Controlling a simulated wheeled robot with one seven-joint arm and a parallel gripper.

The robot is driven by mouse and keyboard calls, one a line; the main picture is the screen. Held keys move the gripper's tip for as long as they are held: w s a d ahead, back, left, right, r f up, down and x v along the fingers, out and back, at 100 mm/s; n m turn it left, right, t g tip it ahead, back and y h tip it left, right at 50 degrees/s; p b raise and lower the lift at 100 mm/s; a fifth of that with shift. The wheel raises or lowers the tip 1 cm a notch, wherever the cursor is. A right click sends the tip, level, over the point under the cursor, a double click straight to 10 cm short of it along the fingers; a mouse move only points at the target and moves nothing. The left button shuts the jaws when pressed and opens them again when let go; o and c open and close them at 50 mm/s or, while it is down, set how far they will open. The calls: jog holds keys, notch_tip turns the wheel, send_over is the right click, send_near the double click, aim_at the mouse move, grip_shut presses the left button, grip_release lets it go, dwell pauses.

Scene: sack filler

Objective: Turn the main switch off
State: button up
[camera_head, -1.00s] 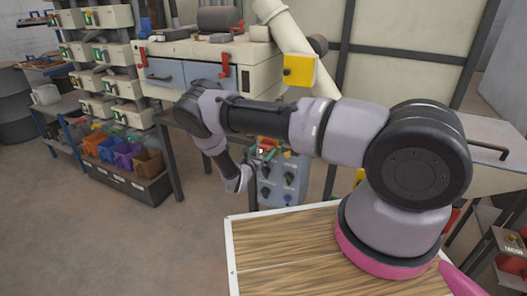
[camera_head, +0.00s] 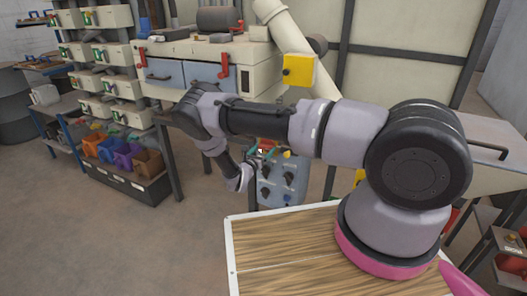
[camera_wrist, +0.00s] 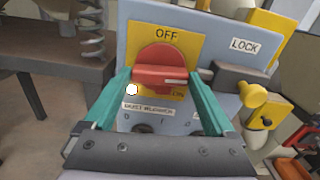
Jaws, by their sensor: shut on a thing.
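The main switch (camera_wrist: 160,66) is a red rotary handle on a yellow plate (camera_wrist: 189,45), close up in the wrist view. OFF is printed above it, and a partly covered ON label sits at lower right. The handle lies roughly crosswise, its white line pointing right. My gripper (camera_wrist: 157,78) is shut on the handle, with a teal finger at each end.
A LOCK label (camera_wrist: 244,45), a dark bar (camera_wrist: 240,78) and a yellow knob (camera_wrist: 256,95) are right of the switch. Lower dials are partly hidden by my gripper. A workbench (camera_head: 190,95) stands behind, colored bins (camera_head: 115,150) at left.

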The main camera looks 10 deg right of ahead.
jog(key=shift+n, duration=8.5)
jog(key=o, duration=1.1)
jog(key=shift+c, duration=0.2)
jog(key=v, duration=1.1)
